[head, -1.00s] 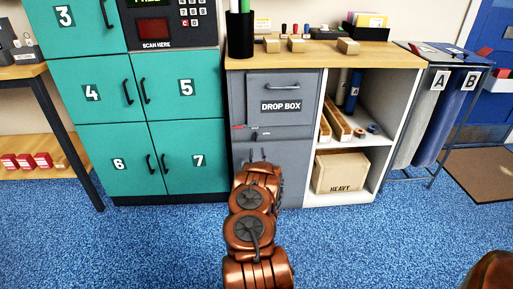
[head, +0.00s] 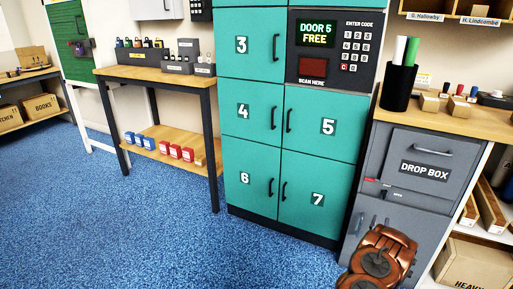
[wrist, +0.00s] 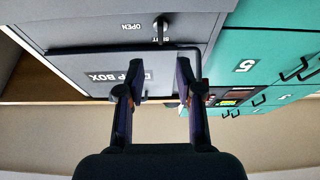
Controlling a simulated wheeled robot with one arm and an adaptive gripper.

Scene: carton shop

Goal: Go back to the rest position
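My gripper (wrist: 155,90) shows in the wrist view with its two fingers spread apart and nothing between them. The wrist view looks upside down at the grey drop box (wrist: 100,70), which lies beyond the fingers. In the head view only my copper-coloured arm shows, at the bottom right, low in front of the drop box (head: 425,170). My gripper itself is hidden in the head view. The drop box's front looks closed.
A heavy carton (head: 475,265) sits at the lower right. Blue carpet (head: 130,225) is clear at left.

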